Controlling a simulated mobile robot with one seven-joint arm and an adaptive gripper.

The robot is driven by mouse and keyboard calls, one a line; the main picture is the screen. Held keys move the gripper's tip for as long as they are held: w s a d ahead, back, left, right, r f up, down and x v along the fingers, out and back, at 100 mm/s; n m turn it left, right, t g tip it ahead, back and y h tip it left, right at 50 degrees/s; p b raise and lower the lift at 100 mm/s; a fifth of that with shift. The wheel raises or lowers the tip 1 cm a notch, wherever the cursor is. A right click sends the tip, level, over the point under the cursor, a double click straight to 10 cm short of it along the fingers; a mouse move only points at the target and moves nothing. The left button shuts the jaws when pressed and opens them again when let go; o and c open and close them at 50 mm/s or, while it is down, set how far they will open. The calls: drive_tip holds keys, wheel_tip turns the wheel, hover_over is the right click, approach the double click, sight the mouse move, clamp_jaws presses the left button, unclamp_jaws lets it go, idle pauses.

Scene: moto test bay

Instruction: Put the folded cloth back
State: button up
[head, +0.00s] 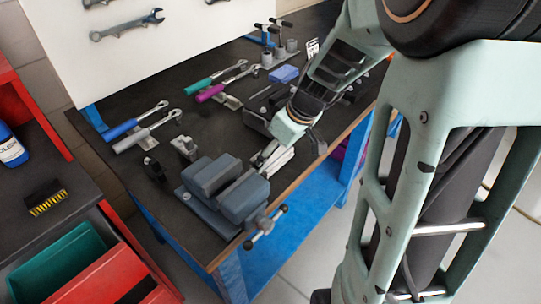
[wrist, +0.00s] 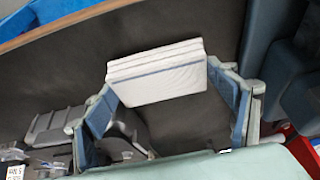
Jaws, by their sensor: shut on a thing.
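The folded cloth (wrist: 158,72) is white with a grey-blue stripe and lies between the fingers in the wrist view. In the head view the cloth (head: 280,161) shows as a small white piece near the workbench's front edge, right of the vise. My gripper (head: 268,154) is shut on it, and the wrist view shows my gripper (wrist: 165,80) with one finger at each side of the cloth. I cannot tell whether the cloth touches the bench top. The workbench (head: 130,175) has a dark top with a wooden edge.
A grey-blue vise (head: 225,190) stands close left of my gripper. A dark case (head: 262,108) lies just behind it. Several wrenches and ratchets, a blue block (head: 284,74) and sockets (head: 280,50) lie farther back. A red tool cart (head: 110,275) stands at left.

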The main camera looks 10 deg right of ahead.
drive_tip(key=shift+f, duration=0.15)
drive_tip(key=shift+f, duration=0.2)
drive_tip(key=o, duration=1.1)
drive_tip(key=shift+r, duration=0.1)
drive_tip(key=shift+d+r+p, duration=0.1)
drive_tip(key=shift+r+p, duration=0.25)
drive_tip(key=shift+r, duration=0.15)
drive_tip(key=p+v, duration=0.4)
drive_tip(key=v, duration=0.7)
drive_tip(key=shift+s+p, duration=0.2)
drive_tip(key=shift+p, duration=0.2)
